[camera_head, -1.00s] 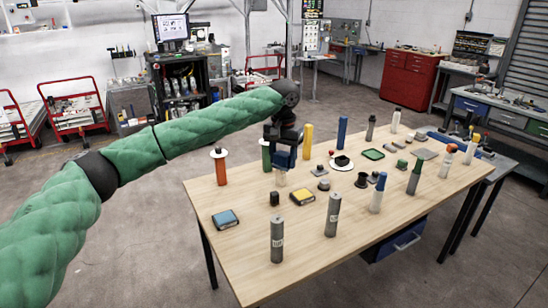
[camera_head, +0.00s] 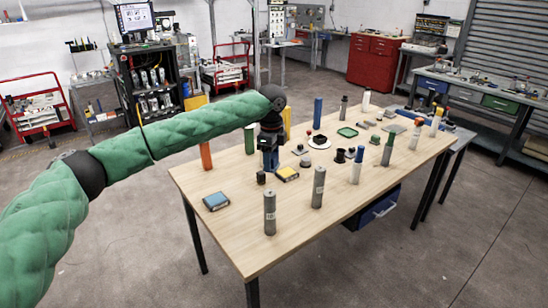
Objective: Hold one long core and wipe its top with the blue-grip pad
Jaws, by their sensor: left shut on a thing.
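Two grey labelled cylinders, seemingly long cores, stand upright near the table's front edge: one to the left (camera_head: 270,214), the other to the right (camera_head: 318,188). A flat block with a blue top (camera_head: 216,201), perhaps the blue-grip pad, lies near the table's left edge. My left gripper (camera_head: 268,164) is low over the left half of the table, pointing down behind the yellow-topped block (camera_head: 287,173). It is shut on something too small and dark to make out. My right gripper is not in view.
A small dark piece (camera_head: 261,178) stands just below my left gripper. Several small parts crowd the right half. The wooden table's (camera_head: 240,243) front left is clear.

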